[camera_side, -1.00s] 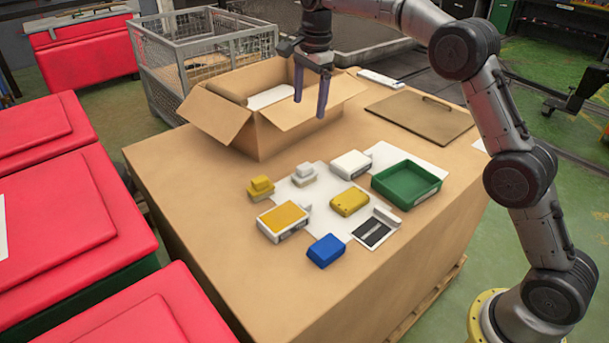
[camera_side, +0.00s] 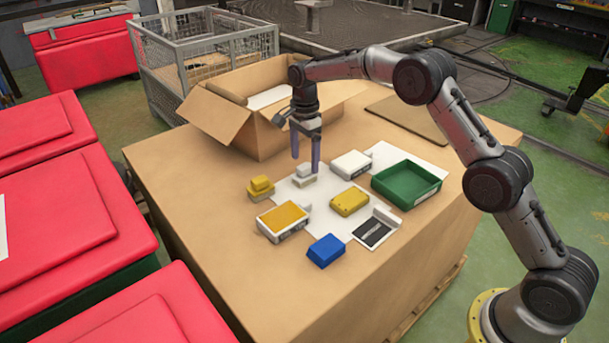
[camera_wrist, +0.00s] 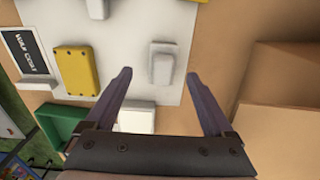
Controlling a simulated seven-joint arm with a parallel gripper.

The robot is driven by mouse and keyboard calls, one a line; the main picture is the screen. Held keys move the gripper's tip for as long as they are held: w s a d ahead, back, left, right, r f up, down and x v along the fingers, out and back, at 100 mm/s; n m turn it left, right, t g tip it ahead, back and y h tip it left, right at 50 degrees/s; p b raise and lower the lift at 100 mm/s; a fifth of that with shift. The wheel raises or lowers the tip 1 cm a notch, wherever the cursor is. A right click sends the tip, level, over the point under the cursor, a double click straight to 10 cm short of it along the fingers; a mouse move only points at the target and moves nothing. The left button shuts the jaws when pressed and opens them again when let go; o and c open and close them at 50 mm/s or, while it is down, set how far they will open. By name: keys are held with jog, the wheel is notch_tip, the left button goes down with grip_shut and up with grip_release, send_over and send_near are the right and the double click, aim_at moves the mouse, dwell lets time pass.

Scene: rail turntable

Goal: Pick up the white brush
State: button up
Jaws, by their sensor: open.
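The white brush (camera_side: 304,177), a small white block with a raised narrower grip, rests on a white sheet (camera_side: 330,212) on the table. In the wrist view the white brush (camera_wrist: 161,66) lies between the fingertips in the picture. My gripper (camera_side: 305,162) is open and empty, pointing down just above and behind the brush. Its two purple fingers also show in the wrist view (camera_wrist: 159,76). One finger partly covers the brush in the side view. I cannot tell the exact gap between fingertips and brush.
A yellow brush (camera_side: 261,188) stands left, a white block (camera_side: 351,164) right. A yellow case (camera_side: 350,202), yellow-topped box (camera_side: 283,221), blue block (camera_side: 326,250) and green tray (camera_side: 407,183) are near. An open cardboard box (camera_side: 214,115) stands behind. The front table is clear.

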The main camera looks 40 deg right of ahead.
aim_at(305, 165)
jog(key=f, duration=0.4)
jog(key=shift+w+d+f, duration=0.15)
jog(key=shift+w+f, duration=0.05)
jog(key=shift+f, duration=0.2)
grip_shut()
jog(key=shift+r, duration=0.1)
jog(key=shift+r, duration=0.5)
notch_tip(305, 165, up, 2)
jog(key=shift+r, duration=0.2)
jog(key=s+r, duration=0.9)
jog(key=s, duration=0.5)
jog(key=shift+r, duration=0.25)
